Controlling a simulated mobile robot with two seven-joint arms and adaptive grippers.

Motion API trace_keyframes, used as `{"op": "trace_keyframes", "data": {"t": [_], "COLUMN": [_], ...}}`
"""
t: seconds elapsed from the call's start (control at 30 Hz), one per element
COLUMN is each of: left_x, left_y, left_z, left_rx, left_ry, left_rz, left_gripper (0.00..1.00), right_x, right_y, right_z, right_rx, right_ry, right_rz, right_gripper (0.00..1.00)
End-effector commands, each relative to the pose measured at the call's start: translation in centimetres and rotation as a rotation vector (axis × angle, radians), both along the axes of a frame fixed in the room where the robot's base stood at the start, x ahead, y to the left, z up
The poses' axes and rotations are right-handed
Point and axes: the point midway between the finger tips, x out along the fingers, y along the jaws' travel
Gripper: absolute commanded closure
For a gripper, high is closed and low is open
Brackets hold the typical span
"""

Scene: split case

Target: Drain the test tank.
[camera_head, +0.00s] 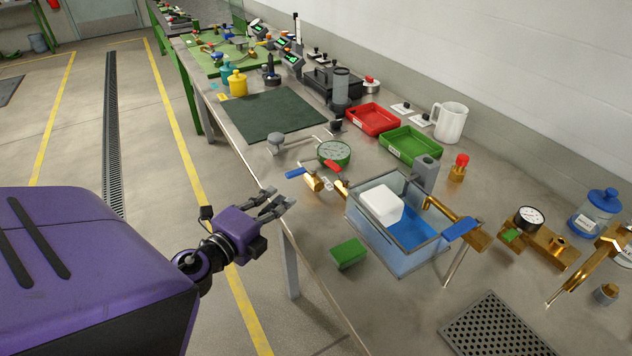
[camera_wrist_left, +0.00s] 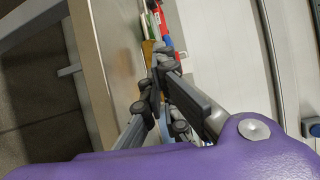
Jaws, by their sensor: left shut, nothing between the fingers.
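The clear test tank (camera_head: 395,258) stands on the steel bench, with blue water and a white block (camera_head: 381,205) inside. A brass valve with a blue lever (camera_head: 462,229) is on the tank's right side. Brass fittings with a red lever (camera_head: 332,166) and a blue lever (camera_head: 294,173) lie at its left. My left gripper (camera_head: 279,205) is shut and empty beside the bench's front edge, left of the tank and apart from it. In the left wrist view its fingers (camera_wrist_left: 157,88) partly cover small brass, red and blue parts. My right gripper is not in view.
A green sponge (camera_head: 348,253) lies in front of the tank. A brass gauge assembly (camera_head: 535,238) and perforated plate (camera_head: 495,328) are at right.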

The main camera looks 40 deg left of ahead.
Motion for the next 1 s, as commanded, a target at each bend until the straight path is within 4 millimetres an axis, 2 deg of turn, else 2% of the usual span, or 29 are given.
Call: {"op": "trace_keyframes", "data": {"t": [0.03, 0.13, 0.4, 0.57, 0.77, 1.0], "left_x": [-0.7, -1.3, -0.8, -0.6, 1.8, 5.6], "left_y": [1.7, 2.7, 0.0, -1.1, -1.8, -2.8], "left_z": [0.1, 0.9, 4.1, 4.2, 3.4, 2.1], "left_rx": [0.024, 0.019, -0.076, -0.080, -0.077, -0.077], "left_ry": [0.059, 0.158, 0.219, 0.211, 0.210, 0.210], "left_rz": [-0.034, -0.124, -0.327, -0.367, -0.368, -0.366], "left_gripper": [1.00, 1.00, 1.00, 1.00, 1.00, 1.00], "right_x": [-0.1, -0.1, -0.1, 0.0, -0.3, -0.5], "right_y": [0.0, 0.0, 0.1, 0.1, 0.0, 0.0], "right_z": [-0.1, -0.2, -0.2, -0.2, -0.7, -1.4], "right_rx": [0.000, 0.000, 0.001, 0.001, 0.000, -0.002], "right_ry": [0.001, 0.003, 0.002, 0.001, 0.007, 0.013], "right_rz": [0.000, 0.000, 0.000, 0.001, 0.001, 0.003], "right_gripper": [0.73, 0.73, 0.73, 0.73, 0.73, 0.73]}}
